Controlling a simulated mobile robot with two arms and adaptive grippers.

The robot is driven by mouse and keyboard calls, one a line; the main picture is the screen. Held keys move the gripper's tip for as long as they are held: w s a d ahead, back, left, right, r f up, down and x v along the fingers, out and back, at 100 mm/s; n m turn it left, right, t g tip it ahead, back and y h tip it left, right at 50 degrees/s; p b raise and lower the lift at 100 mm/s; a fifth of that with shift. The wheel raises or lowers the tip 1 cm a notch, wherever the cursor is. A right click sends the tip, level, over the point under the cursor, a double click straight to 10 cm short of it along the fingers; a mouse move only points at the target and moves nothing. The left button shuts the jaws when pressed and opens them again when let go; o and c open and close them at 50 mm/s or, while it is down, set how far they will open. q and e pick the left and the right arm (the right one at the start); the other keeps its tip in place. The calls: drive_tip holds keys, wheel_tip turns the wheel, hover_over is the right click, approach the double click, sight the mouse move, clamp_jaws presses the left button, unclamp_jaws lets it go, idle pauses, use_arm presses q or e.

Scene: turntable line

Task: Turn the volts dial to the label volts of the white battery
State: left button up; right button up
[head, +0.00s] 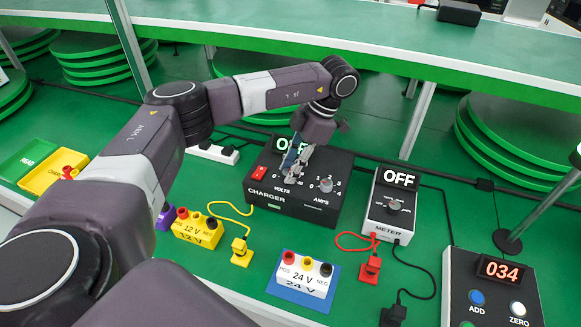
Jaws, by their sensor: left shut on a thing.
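The black charger (315,207) stands on the green bench, with the labels VOLTS and AMPS on its top. My left gripper (294,172) points down at the charger and is shut on the volts dial, just above the VOLTS label. The fingers hide the dial, so its pointer and scale cannot be read. The charger's display (285,146) is partly hidden by the gripper. The white battery (303,276) is marked 24 V and stands on a blue mat (277,291) in front of the charger. My right gripper is not in view.
A yellow 12 V battery (198,229) stands left. A meter (389,212) reading OFF is right, with red and black leads. A counter box (490,290) shows 034.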

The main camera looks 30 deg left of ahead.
use_arm(q)
drive_tip(key=o, duration=1.1)
drive_tip(key=shift+o, duration=0.2)
drive_tip(key=v, duration=1.2)
drive_tip(key=shift+a, duration=0.1)
